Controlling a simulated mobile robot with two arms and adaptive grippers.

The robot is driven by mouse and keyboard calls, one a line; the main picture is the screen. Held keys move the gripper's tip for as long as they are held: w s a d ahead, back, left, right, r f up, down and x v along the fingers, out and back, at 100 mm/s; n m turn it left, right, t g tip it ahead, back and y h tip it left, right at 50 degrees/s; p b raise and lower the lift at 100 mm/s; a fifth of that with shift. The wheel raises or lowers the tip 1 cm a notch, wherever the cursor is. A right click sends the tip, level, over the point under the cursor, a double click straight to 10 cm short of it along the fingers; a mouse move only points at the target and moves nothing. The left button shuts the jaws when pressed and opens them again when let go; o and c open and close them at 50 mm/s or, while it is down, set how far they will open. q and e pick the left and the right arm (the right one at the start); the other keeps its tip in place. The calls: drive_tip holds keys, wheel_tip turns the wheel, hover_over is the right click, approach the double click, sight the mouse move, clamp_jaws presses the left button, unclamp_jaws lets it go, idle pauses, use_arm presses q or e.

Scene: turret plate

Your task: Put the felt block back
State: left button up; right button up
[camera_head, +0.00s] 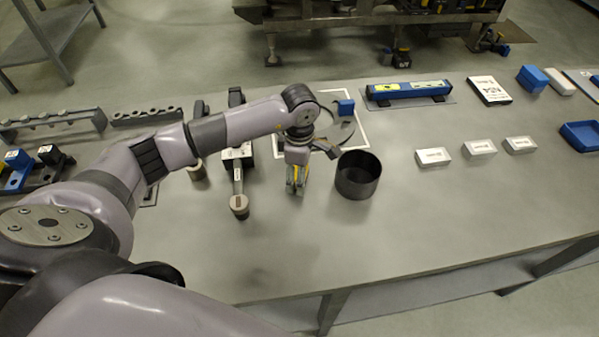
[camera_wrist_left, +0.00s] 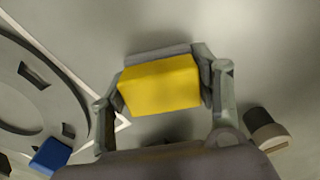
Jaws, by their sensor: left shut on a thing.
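My left gripper (camera_head: 297,190) is shut on a yellow block with a grey layer along one side, which I take to be the felt block (camera_wrist_left: 160,85). In the wrist view the block sits between both fingers. In the head view only a little yellow shows at the fingers, over the table left of a dark round container (camera_head: 357,182). I cannot tell whether the block touches the table. A grey round plate with slots (camera_wrist_left: 40,85) shows at the left of the wrist view. My right gripper is not in view.
A small blue block (camera_head: 345,107) lies by a white outlined area behind my wrist. A tool with a tan end (camera_head: 239,205) lies left of the gripper. Several white boxes (camera_head: 433,157) and a blue tray (camera_head: 580,136) are on the right. The table's front is clear.

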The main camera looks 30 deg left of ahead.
use_arm(q)
drive_tip(key=o, duration=0.8)
drive_tip(key=shift+f, duration=0.1)
drive_tip(key=shift+c, duration=0.2)
drive_tip(key=o, duration=0.4)
drive_tip(key=shift+o, duration=0.2)
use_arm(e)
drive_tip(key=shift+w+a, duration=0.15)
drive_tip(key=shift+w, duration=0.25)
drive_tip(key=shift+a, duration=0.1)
use_arm(q)
drive_tip(key=shift+r, duration=0.25)
drive_tip(key=shift+w+r, duration=0.1)
drive_tip(key=shift+r, duration=0.3)
wheel_tip(320, 180, up, 10)
drive_tip(key=shift+f+b, duration=0.2)
drive_tip(key=shift+b, duration=1.05)
drive_tip(key=shift+r, duration=0.7)
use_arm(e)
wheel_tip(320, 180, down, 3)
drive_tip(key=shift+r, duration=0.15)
